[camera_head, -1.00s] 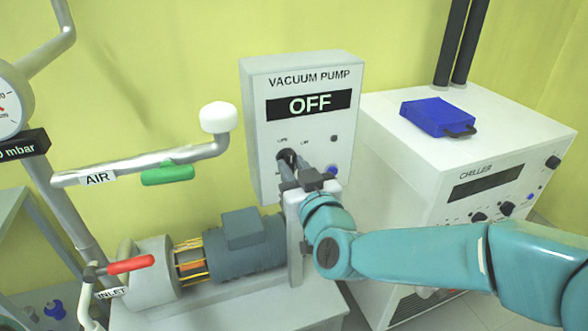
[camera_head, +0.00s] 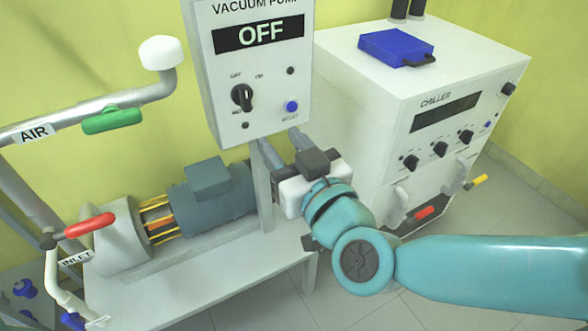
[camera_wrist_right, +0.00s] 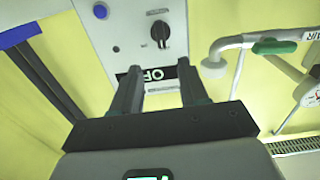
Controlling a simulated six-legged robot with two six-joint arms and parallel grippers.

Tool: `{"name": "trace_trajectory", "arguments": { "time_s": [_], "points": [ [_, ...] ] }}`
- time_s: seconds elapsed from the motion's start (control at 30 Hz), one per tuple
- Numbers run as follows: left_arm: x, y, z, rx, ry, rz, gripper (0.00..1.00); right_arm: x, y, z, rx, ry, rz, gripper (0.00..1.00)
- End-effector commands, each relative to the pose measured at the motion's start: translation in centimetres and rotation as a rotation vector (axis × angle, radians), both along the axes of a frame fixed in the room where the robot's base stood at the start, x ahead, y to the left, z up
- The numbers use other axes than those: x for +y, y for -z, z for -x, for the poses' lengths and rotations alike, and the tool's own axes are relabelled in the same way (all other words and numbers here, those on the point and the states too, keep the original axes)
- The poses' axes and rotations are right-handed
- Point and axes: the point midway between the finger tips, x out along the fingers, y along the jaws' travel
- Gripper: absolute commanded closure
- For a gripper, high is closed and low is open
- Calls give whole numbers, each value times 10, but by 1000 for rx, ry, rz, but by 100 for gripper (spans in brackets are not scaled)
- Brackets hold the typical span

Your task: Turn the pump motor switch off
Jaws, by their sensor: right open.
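The vacuum pump control box (camera_head: 222,90) hangs on a post above the pump. Its display (camera_head: 262,33) reads OFF. The black rotary switch (camera_head: 242,97) sits on the box's lower left face, with its pointer roughly upright. My right gripper (camera_head: 282,142) is open and empty, below and to the right of the switch, apart from it. In the right wrist view the picture is upside down; the switch (camera_wrist_right: 160,32) shows beyond the two spread fingers (camera_wrist_right: 158,88), with nothing between them. My left gripper is not in view.
The chiller (camera_head: 350,110) stands at right with a blue case (camera_head: 392,47) on top. The pump motor (camera_head: 215,195) lies on a bench (camera_head: 200,290) under the box. At left are an air pipe with a green handle (camera_head: 112,121) and an inlet valve with a red handle (camera_head: 90,224).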

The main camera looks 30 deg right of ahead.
Motion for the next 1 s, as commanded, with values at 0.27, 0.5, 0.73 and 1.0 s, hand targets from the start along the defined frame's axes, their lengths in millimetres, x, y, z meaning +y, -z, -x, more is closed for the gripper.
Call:
{"name": "trace_trajectory", "arguments": {
  "time_s": [0.27,0.5,0.73,1.0],
  "points": [
    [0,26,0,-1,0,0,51,0,2,29,-2,-3,-3,56],
    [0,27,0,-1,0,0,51,-1,1,33,2,-3,0,56],
    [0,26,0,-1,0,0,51,-1,1,33,1,-3,-1,56],
    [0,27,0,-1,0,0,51,-13,26,18,73,49,29,56]
  ]
}}
